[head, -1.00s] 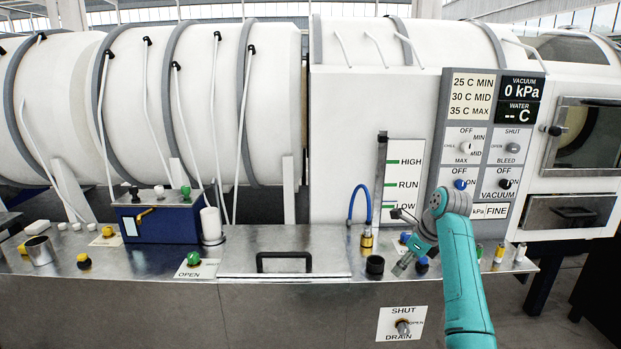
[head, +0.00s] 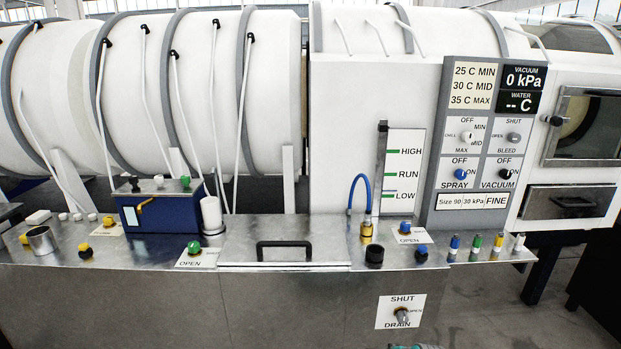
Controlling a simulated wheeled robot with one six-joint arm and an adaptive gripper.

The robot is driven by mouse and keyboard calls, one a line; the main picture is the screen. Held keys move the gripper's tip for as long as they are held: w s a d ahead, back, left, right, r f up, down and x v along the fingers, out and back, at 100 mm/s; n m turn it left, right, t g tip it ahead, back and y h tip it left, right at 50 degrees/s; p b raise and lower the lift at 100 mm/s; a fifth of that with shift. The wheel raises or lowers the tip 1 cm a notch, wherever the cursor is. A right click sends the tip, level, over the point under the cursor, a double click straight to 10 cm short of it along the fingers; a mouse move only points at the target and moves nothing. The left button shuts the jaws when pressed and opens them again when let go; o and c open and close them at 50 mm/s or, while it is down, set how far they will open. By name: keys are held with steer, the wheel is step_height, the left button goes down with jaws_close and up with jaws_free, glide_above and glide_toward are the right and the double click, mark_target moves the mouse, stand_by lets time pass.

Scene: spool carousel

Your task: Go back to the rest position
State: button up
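My gripper is not in view. Only a small teal piece of my arm shows at the bottom edge of the head view, below the drain valve. The steel bench (head: 290,301) stands in front of the large white machine (head: 345,110), with nothing of mine in front of its panels. Whether my gripper is open or holds anything is hidden.
The control panel (head: 437,190) has knobs and switches. The drain valve (head: 401,314) is on the bench front. A black-handled lid (head: 240,250), a blue box (head: 160,215), a metal cup (head: 40,240) and several colored cylinders (head: 476,245) are on the bench. Floor shows at right.

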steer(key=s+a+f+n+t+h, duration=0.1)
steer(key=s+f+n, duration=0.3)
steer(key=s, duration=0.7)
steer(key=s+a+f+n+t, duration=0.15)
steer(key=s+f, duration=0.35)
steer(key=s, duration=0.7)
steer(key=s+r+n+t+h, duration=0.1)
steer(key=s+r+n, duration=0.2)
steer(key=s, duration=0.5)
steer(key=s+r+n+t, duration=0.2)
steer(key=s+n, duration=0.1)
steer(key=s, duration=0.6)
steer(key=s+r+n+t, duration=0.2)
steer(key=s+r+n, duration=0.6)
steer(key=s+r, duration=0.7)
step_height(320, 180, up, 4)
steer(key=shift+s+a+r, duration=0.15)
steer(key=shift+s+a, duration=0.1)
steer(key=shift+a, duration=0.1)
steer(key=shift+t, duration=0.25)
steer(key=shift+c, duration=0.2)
